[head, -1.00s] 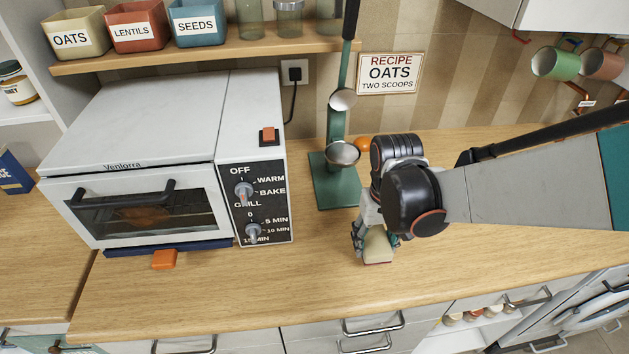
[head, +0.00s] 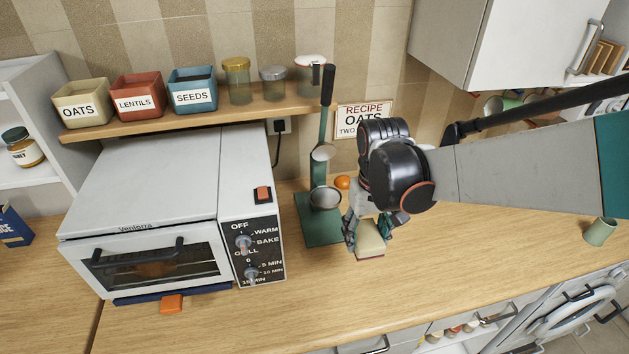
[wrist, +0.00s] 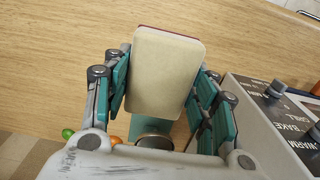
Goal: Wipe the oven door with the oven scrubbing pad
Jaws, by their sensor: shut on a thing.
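The scrubbing pad (head: 370,243) is a cream block; a dark red edge shows along its far end in the wrist view (wrist: 165,75). My gripper (head: 367,228) is shut on it, with teal fingers on either side, and holds it over the counter right of the oven. Whether the pad touches the counter is hard to tell. The oven door (head: 192,268) is on the front of the white oven at the left, closed, with a dark window and a black handle. The pad is well apart from the door. In the wrist view the oven's control panel (wrist: 275,103) is at the right.
An orange block (head: 172,304) and a dark blue strip (head: 135,299) lie before the oven door. An orange ball (head: 342,182) is behind. A green cup (head: 599,232) is far right. Front counter is clear.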

